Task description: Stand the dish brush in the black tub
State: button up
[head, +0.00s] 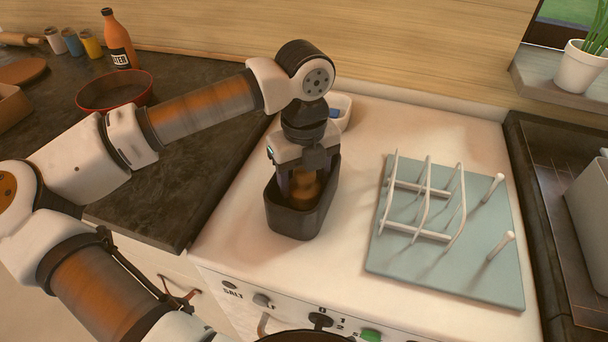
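The black tub (292,224) stands upright on the white counter, left of the blue-green board. My gripper (303,180) points down into the tub from above, with its fingers apart inside or just over the rim. A brown, wood-coloured rounded piece (304,193), which looks like part of the dish brush, shows between the fingers within the tub. The rest of the brush is hidden by the tub walls and my gripper. I cannot tell whether the fingers touch it or whether it rests on the tub floor.
A white container (341,110) with something blue stands just behind the tub. A white wire rack (424,200) with pegs stands on the blue-green board (390,262) to the right. A red-rimmed bowl (115,92) and an orange bottle (119,42) are on the dark counter at left.

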jog(key=o, duration=0.3)
jog(key=shift+o, duration=0.2)
notch_tip(320, 180, up, 14)
jog(key=b, duration=0.1)
jog(key=shift+f, duration=0.1)
dwell(0.8)
